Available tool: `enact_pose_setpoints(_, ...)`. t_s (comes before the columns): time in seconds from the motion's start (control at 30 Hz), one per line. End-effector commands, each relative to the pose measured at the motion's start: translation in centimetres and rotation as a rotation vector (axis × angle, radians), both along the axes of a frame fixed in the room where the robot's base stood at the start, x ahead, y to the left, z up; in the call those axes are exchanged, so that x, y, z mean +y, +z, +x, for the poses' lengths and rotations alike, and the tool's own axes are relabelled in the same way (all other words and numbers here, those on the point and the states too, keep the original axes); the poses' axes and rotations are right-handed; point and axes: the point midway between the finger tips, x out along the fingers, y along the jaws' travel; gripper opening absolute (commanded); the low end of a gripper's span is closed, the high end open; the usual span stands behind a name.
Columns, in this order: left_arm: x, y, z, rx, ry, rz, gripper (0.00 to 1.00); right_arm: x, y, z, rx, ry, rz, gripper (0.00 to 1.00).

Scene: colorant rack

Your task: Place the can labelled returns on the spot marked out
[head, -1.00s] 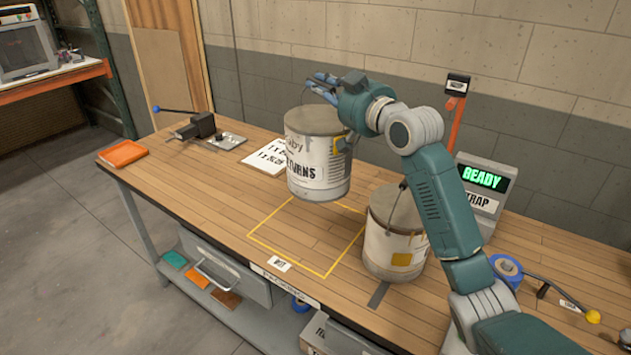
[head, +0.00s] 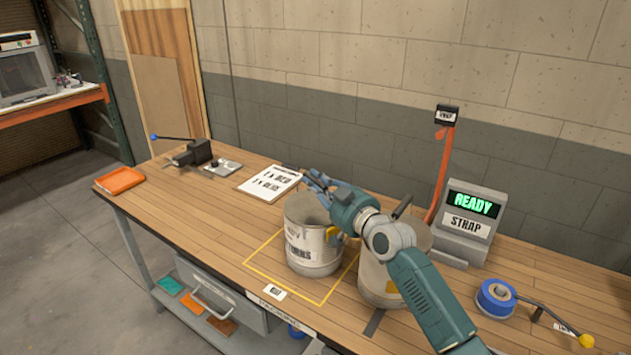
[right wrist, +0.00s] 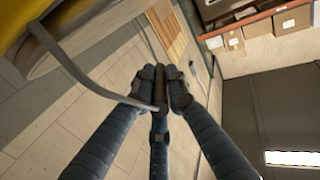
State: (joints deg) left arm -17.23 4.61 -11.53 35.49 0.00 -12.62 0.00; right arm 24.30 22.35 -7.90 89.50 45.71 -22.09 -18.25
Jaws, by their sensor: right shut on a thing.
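The can labelled returns (head: 313,252) is a grey-white paint can with a partly legible label. It stands upright inside the yellow outlined square (head: 265,247) on the bench, its base at or very near the wood; I cannot tell whether it touches. My right gripper (head: 318,181) is above the can's top. In the right wrist view the fingers (right wrist: 162,90) are shut on the can's wire handle (right wrist: 85,83), with part of the can (right wrist: 55,50) at upper left. My left gripper is out of view.
A second can (head: 375,280) stands close on the right, partly hidden by my right arm. A READY/STRAP display (head: 466,225), blue tape roll (head: 496,298), paper sheet (head: 269,182), clamp (head: 192,154) and orange tray (head: 120,180) are on the bench (head: 170,205). Its left part has free room.

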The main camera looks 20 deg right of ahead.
Motion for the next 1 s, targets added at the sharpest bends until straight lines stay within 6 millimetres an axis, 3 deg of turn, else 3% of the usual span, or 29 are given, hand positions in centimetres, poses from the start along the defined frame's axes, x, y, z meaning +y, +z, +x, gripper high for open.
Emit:
enact_pose_setpoints(0.3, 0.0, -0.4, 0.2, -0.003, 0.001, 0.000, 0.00, 0.0, -0.2, 0.0, -0.004, 0.000, 0.000, 0.00)
enact_pose_setpoints(0.33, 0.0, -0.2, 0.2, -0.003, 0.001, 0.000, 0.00, 0.0, -0.2, 0.0, -0.001, 0.000, -0.001, 0.19)
enact_pose_setpoints(0.4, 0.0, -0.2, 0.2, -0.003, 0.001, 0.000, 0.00, 0.0, -0.2, 0.0, -0.001, 0.000, 0.000, 0.32)
enact_pose_setpoints(0.77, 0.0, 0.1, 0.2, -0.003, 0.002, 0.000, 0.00, -0.1, 0.2, -0.1, -0.001, 0.000, 0.000, 0.32)
enact_pose_setpoints(1.0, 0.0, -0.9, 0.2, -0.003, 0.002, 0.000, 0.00, -1.1, -0.3, -4.1, -0.001, 0.000, -0.003, 0.32)
